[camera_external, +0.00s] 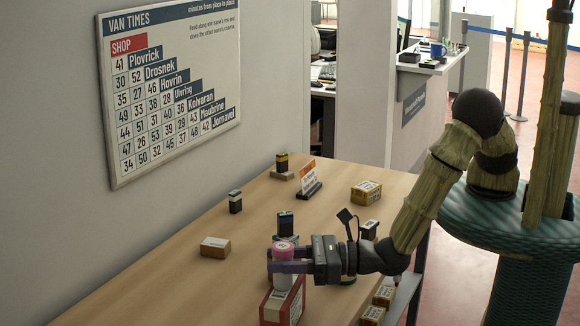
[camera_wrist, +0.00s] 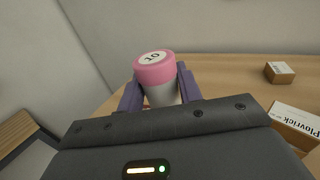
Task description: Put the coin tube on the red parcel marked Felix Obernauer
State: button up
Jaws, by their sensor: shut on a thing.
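The coin tube is a pale cylinder with a pink cap (camera_external: 283,252), upright between the fingers. In the wrist view its cap (camera_wrist: 154,66) reads "10". My gripper (camera_external: 290,262) is shut on the tube, which also shows between the fingers in the wrist view (camera_wrist: 160,92). A red parcel (camera_external: 274,306) with a white label stands directly below the tube in the external view. I cannot tell whether the tube touches its top. The name on its label is too small to read.
A small brown box (camera_external: 215,247) lies to the left. A dark box (camera_external: 286,222) stands just behind my gripper. The wrist view shows a "Plovrick" label (camera_wrist: 297,119).

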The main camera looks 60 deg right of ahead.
jog(key=shift+f, duration=0.1)
jog(key=o, duration=1.1)
jog(key=shift+o, duration=0.2)
jog(key=shift+r, duration=0.2)
jog(key=b+v, duration=0.3)
jog(key=v, duration=0.9)
